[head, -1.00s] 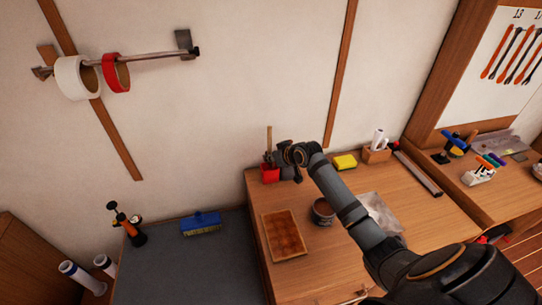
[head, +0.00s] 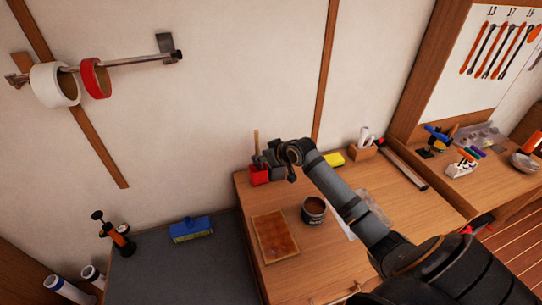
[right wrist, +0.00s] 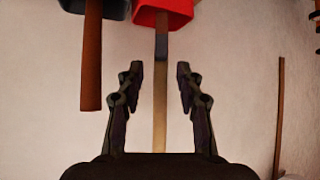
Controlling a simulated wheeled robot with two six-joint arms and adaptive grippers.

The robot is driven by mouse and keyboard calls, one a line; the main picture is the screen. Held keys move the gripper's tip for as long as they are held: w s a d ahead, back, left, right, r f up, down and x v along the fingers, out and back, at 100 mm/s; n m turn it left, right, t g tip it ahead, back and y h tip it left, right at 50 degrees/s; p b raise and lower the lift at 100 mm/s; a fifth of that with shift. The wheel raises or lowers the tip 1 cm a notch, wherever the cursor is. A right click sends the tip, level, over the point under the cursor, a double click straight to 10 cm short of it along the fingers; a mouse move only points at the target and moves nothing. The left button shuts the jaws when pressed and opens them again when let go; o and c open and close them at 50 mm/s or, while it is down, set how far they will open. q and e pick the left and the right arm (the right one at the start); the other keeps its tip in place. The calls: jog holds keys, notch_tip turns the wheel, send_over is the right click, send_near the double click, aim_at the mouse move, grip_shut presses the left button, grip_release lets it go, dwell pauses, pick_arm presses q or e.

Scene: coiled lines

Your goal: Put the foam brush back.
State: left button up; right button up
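A red cup (head: 259,175) stands at the back left corner of the wooden bench, and a wooden handle (head: 256,142) rises from it. In the right wrist view, which looks upside down, the red cup (right wrist: 163,13) is at the top. A light tan handle with a dark band (right wrist: 160,105), apparently the foam brush, runs from it between the spread fingers. My right gripper (right wrist: 160,75) is open around this handle, with a gap on each side. In the head view my right gripper (head: 272,156) is beside the cup. My left gripper is not in view.
A dark cup (right wrist: 103,8) with a brown handle (right wrist: 91,60) stands beside the red one. A can (head: 314,211), a brown tray (head: 276,237) and a yellow sponge (head: 333,159) are on the bench.

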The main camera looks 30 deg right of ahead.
jog(key=v, duration=0.9)
jog(key=shift+s, duration=0.2)
jog(key=shift+r, duration=0.1)
